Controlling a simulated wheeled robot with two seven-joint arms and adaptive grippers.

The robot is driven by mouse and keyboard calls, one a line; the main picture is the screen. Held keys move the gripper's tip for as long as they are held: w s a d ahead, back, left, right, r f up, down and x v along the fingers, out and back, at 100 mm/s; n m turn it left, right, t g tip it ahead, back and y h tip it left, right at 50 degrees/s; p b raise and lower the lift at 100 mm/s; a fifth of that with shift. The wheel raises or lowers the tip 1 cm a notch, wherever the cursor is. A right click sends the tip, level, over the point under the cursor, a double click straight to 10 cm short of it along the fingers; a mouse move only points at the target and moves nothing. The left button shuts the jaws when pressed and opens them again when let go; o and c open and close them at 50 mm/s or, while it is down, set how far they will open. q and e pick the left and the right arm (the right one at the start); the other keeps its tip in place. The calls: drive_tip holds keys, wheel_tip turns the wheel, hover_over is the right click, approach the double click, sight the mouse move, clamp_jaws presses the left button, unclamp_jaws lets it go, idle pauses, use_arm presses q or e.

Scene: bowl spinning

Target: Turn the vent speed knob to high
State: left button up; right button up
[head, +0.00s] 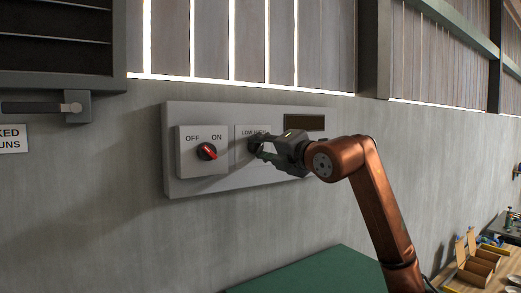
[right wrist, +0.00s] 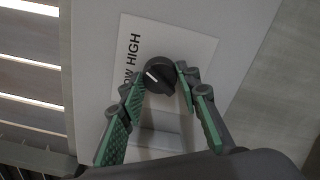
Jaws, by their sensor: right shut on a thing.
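The vent speed knob (right wrist: 160,76) is a round black knob with a white pointer line on a pale plate (right wrist: 190,48), under the printed words LOW and HIGH. In the right wrist view its line points left toward the lettering, roughly between the two words. In the head view the knob (head: 253,146) is partly hidden by my right gripper (head: 259,149). My right gripper is shut on the knob, with one green-padded finger on each side, as the right wrist view (right wrist: 159,73) shows. My left gripper is out of view.
The grey control panel (head: 215,108) is on the wall. Left of the speed knob is an OFF/ON knob (head: 206,152) with a red pointer. A dark display (head: 304,122) is at the upper right. A green surface (head: 310,272) lies below, and open boxes (head: 478,262) stand at far right.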

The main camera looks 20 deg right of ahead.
drive_tip(key=shift+r, duration=0.1)
drive_tip(key=o, duration=1.2)
drive_tip(key=shift+d, duration=0.1)
drive_tip(key=shift+c, duration=0.2)
drive_tip(key=shift+s, duration=0.15)
drive_tip(key=s+d, duration=0.1)
drive_tip(key=s, duration=1)
drive_tip(key=shift+s+d, duration=0.25)
drive_tip(key=shift+s, duration=0.1)
